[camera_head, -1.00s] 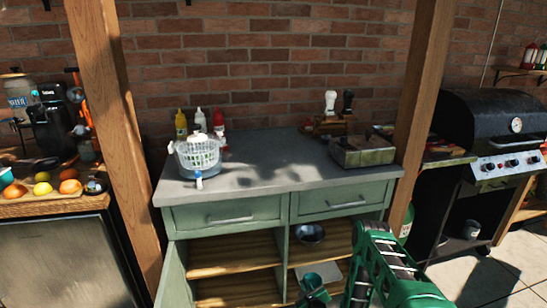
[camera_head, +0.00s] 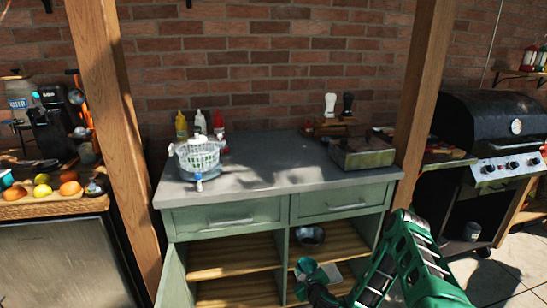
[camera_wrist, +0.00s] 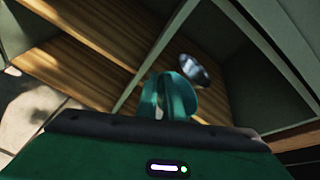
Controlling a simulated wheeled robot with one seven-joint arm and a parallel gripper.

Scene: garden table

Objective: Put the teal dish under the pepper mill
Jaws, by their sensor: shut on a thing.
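The teal dish (camera_head: 307,266) is at the end of my arm, in front of the green cabinet's open right compartment. My gripper (camera_head: 311,276) is shut on it. In the wrist view the teal dish (camera_wrist: 182,98) is tilted, seen nearly edge-on, just past the dark front of my gripper (camera_wrist: 165,112). The fingertips are hard to make out. A dark mill (camera_head: 348,103), likely the pepper mill, stands upright beside a white mill (camera_head: 330,104) on a wooden stand at the back right of the grey countertop.
A metal bowl (camera_head: 311,236) sits on the cabinet's right shelf (camera_head: 345,240). A pale flat thing lies lower down. On the countertop (camera_head: 265,165) are a basket (camera_head: 198,158), several bottles and a tray box (camera_head: 362,152). The middle is clear. Wooden posts stand at both sides.

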